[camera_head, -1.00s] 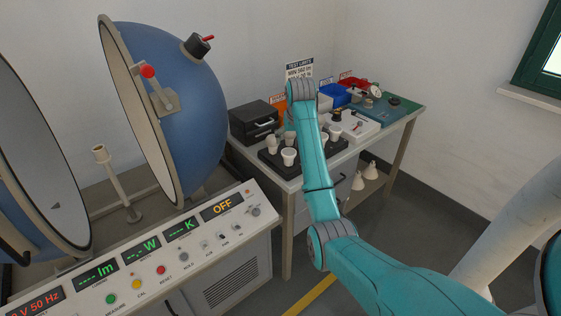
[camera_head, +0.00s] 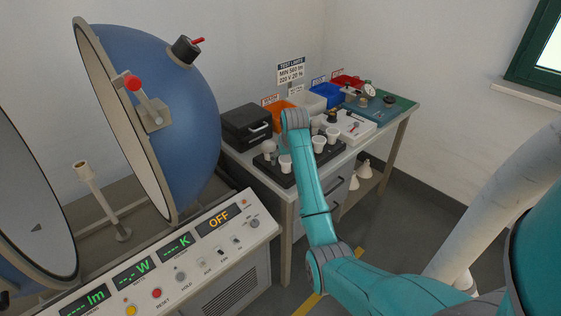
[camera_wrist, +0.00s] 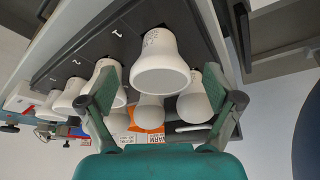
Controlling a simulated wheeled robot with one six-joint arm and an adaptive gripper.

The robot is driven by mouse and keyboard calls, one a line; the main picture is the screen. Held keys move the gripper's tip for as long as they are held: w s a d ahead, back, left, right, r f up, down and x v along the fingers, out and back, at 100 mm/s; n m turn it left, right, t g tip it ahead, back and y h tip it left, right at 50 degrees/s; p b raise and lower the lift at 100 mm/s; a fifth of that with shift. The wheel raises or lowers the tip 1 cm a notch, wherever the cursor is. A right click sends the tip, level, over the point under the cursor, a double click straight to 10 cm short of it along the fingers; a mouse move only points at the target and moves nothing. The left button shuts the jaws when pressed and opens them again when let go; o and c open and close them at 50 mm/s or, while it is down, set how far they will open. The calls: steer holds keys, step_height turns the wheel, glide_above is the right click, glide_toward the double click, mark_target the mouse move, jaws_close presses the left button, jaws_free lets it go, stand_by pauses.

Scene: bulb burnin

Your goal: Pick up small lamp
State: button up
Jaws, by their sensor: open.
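Several white lamps stand on a black tray (camera_head: 285,179) on the bench, beneath my arm's end. A flared lamp (camera_head: 285,163) shows at its front. The wrist view shows the tray (camera_wrist: 115,45) upside down, with a flared white lamp (camera_wrist: 160,72) closest and a similar lamp (camera_wrist: 107,82) to its left. Rounder lamps (camera_wrist: 194,104) sit behind. I cannot tell which is the small lamp. My gripper (camera_wrist: 167,98) is open, its fingers spread either side of the closest lamp in the picture; no contact is seen. My arm hides the gripper in the head view.
A black drawer box (camera_head: 247,125) stands behind the tray, with an orange bin (camera_head: 273,113) and a blue bin (camera_head: 327,95) along the back. A white tray (camera_head: 350,128) is to the right. The blue sphere (camera_head: 177,95) and control panel (camera_head: 190,250) stand left.

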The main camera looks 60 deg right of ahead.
steer(key=shift+w+f, duration=0.1)
steer(key=shift+f, duration=0.15)
steer(key=c, duration=1.2)
steer(key=shift+c, duration=0.3)
